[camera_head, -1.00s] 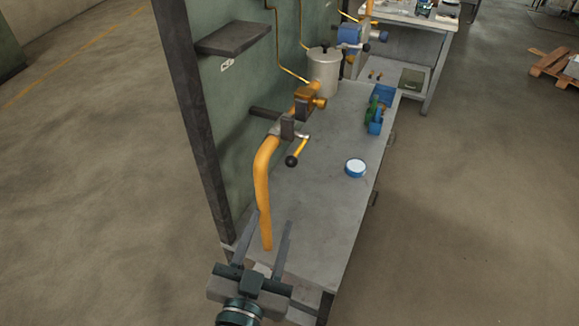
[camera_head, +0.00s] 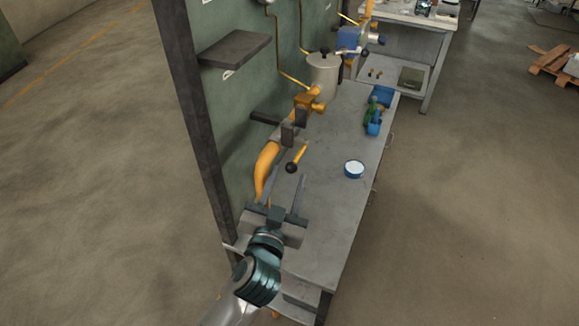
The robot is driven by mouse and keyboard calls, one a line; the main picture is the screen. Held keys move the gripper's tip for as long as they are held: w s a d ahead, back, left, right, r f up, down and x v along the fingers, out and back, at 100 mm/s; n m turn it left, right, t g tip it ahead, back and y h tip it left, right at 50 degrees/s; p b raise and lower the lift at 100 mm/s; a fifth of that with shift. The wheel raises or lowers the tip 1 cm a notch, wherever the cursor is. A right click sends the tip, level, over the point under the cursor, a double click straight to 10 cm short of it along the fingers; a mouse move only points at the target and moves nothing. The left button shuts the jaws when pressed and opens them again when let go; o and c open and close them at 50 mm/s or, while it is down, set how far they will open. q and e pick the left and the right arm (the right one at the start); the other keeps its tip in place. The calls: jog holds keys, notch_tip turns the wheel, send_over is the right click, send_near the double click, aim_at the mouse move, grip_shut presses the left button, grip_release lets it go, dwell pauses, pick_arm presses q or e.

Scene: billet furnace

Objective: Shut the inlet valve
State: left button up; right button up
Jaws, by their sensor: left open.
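A yellow pipe (camera_head: 267,165) rises in front of the green panel and bends into a dark grey valve body (camera_head: 288,135). A short yellow lever (camera_head: 299,155) with a black ball knob (camera_head: 291,168) sticks out from the valve, slanting down toward the bench. I cannot tell for sure that this is the inlet valve. My left gripper (camera_head: 285,187) is open and empty, its two fingers pointing up toward the lever. The fingertips are below the knob and look apart from it. The gripper hides the lower pipe. My right gripper is not in view.
A dark shelf (camera_head: 235,49) juts from the green panel. A blue valve (camera_head: 352,40) stands farther back.

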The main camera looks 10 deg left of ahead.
aim_at(298, 156)
pick_arm(q)
jog(key=shift+w+d+p, duration=0.15)
jog(key=shift+w+p, duration=0.15)
jog(key=shift+w, duration=0.95)
grip_shut()
jog(key=shift+r, duration=0.15)
